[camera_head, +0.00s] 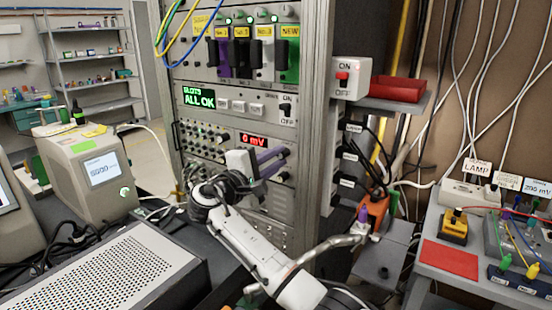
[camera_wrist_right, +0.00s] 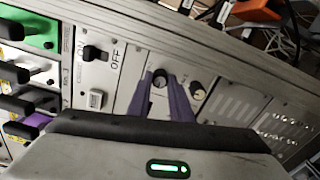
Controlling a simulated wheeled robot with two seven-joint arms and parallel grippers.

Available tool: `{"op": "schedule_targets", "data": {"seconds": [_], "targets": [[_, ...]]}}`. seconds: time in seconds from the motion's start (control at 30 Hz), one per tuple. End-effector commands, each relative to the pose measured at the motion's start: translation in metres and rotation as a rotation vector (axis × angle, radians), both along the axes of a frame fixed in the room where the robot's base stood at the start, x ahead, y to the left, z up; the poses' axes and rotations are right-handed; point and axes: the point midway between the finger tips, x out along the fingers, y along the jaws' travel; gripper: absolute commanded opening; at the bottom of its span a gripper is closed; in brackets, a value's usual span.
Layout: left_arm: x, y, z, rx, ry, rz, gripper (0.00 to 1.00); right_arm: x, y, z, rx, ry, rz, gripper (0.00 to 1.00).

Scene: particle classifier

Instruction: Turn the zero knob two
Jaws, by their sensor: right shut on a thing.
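My right gripper (camera_head: 283,159) reaches the front of the rack panel, just right of the red-lit display (camera_head: 253,140), which seems to read 0 or 6 mV. In the right wrist view its two purple fingers (camera_wrist_right: 160,80) are shut on a small round knob (camera_wrist_right: 159,82), one on each side. The knob's label is too small to read, so I cannot confirm it is the zero knob. A second knob (camera_wrist_right: 197,90) sits beside it, outside the fingers; it also shows in the head view (camera_head: 283,177). My left gripper is not in view.
Above are an ON/OFF rocker switch (camera_wrist_right: 95,53), a green "ALL OK" screen (camera_head: 199,98) and a row of coloured modules with black handles (camera_head: 254,52). An ON/OFF box with a red button (camera_head: 342,78) juts out at the rack's right edge.

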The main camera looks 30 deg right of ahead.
Motion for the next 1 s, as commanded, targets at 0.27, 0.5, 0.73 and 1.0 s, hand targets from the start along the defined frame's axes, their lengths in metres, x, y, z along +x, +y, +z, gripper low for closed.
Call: {"op": "schedule_targets", "data": {"seconds": [0.27,0.5,0.73,1.0], "targets": [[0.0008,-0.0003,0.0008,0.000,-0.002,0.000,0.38,0.0002,0.0009,-0.0009,-0.040,0.101,0.002,0.00],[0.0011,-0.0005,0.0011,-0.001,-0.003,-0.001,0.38,0.0002,0.0010,-0.0011,-0.052,0.129,0.002,0.00],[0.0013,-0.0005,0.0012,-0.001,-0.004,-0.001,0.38,0.0002,0.0010,-0.0012,-0.052,0.131,0.002,0.00],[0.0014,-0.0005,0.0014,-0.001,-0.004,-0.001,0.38,0.0002,0.0008,-0.0010,-0.052,0.130,0.002,0.38]]}}
